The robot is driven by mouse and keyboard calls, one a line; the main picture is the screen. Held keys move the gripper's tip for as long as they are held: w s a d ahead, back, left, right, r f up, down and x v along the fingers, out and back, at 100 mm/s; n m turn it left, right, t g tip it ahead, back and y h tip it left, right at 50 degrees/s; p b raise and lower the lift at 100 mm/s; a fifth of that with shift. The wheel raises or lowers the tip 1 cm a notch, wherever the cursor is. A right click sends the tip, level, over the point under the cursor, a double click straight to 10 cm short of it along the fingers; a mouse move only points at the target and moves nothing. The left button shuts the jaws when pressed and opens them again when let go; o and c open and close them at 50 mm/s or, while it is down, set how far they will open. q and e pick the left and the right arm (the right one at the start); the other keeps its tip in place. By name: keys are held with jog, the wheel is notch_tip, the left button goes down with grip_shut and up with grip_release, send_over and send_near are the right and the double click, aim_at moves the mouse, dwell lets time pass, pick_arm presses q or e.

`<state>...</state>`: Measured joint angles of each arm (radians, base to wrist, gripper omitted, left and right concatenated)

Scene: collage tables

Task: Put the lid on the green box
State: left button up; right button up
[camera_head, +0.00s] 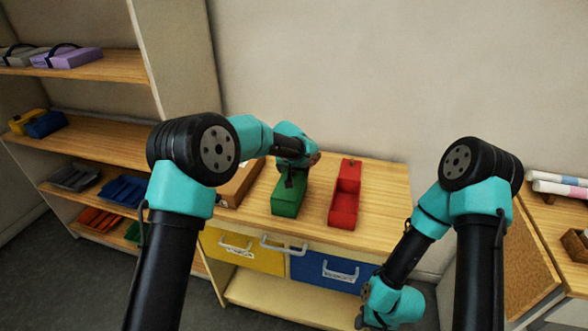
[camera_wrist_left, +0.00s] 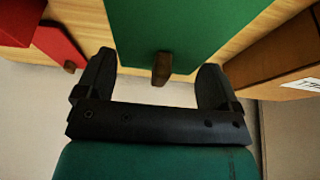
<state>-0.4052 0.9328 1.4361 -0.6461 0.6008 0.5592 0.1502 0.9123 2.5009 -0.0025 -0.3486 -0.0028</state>
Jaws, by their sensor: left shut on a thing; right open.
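The green box (camera_head: 286,207) stands on the wooden table top, left of the red box. A flat green lid (camera_wrist_left: 185,25) with a small wooden knob (camera_wrist_left: 162,68) fills the middle of the left wrist view. My left gripper (camera_head: 289,180) is at the far end of the green box and shut across the lid's sides; its fingers (camera_wrist_left: 157,85) flank the knob. I cannot tell whether the lid rests fully on the box. My right gripper (camera_head: 362,318) hangs low, open, in front of the table and away from the boxes.
A red box (camera_head: 344,205), partly open on top, stands right of the green box. A brown wooden box (camera_head: 240,184) stands to its left. Yellow (camera_head: 240,252) and blue (camera_head: 330,272) drawers are below. A shelf (camera_head: 110,66) stands at left.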

pick_arm(q)
jog(key=o, duration=0.7)
jog(key=shift+r, duration=0.15)
jog(key=shift+r, duration=3.35)
